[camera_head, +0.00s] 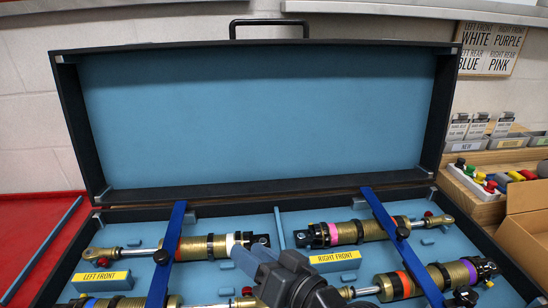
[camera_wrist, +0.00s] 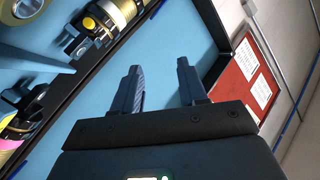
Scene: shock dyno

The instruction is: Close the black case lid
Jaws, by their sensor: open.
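The black case stands open in the head view. Its lid (camera_head: 260,120) is raised nearly upright at the back, with a blue lining and a black handle (camera_head: 270,24) on its top edge. The case base (camera_head: 469,228) holds several gold shock absorbers (camera_head: 357,232) under two blue straps (camera_head: 385,218). My arm reaches in from the bottom middle of the head view and covers part of the base. My gripper (camera_wrist: 157,75) shows in the wrist view, its two fingers apart with nothing between them. Blue lining lies beyond the fingers; I cannot tell whether they touch it.
A red surface (camera_head: 35,235) lies left of the case. On the right are a tray of coloured knobs (camera_head: 490,182), a wooden shelf and a cardboard box (camera_head: 525,225). A sign (camera_head: 490,48) hangs on the wall behind. Yellow labels (camera_head: 335,257) stand inside the base.

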